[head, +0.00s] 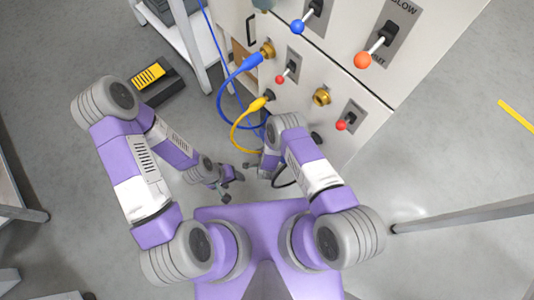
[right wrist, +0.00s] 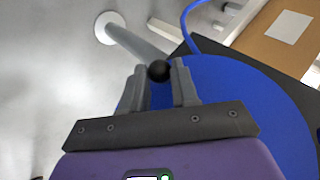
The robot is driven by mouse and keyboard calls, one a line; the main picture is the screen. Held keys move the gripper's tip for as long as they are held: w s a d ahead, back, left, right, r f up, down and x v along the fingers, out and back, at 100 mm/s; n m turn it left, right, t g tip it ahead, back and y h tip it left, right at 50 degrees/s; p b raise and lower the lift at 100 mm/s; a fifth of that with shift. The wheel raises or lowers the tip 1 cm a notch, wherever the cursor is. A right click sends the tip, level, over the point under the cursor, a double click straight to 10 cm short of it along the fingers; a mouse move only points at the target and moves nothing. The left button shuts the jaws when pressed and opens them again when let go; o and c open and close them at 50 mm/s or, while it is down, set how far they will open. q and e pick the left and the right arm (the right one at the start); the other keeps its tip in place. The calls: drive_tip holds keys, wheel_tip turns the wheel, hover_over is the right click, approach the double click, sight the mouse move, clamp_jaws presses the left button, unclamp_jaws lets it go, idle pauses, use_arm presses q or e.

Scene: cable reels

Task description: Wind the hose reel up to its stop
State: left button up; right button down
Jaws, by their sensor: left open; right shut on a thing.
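The hose reel (right wrist: 270,125) shows in the right wrist view as a large blue disc behind my right gripper. A round black knob (right wrist: 159,69) sits between the fingertips of my right gripper (right wrist: 158,80), which is shut on it. The knob's join to the reel is hidden by the fingers. In the head view my right forearm hides most of the reel and the knob. My left gripper (head: 232,188) is open and empty, low over the floor left of my right arm.
A white cabinet panel (head: 335,75) carries levers with blue, orange and red knobs. Blue (head: 238,72) and yellow (head: 254,105) hoses plug into it and hang in loops. A black and yellow case (head: 152,78) lies on the floor. A grey pole (head: 465,215) is at right.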

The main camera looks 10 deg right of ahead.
drive_tip(key=shift+w+a+r+t+y, duration=0.2)
drive_tip(key=shift+w+t+y, duration=0.15)
drive_tip(key=shift+t, duration=0.25)
drive_tip(key=c, duration=1.1)
unclamp_jaws()
drive_tip(key=shift+c, duration=0.2)
drive_tip(key=shift+s, duration=0.1)
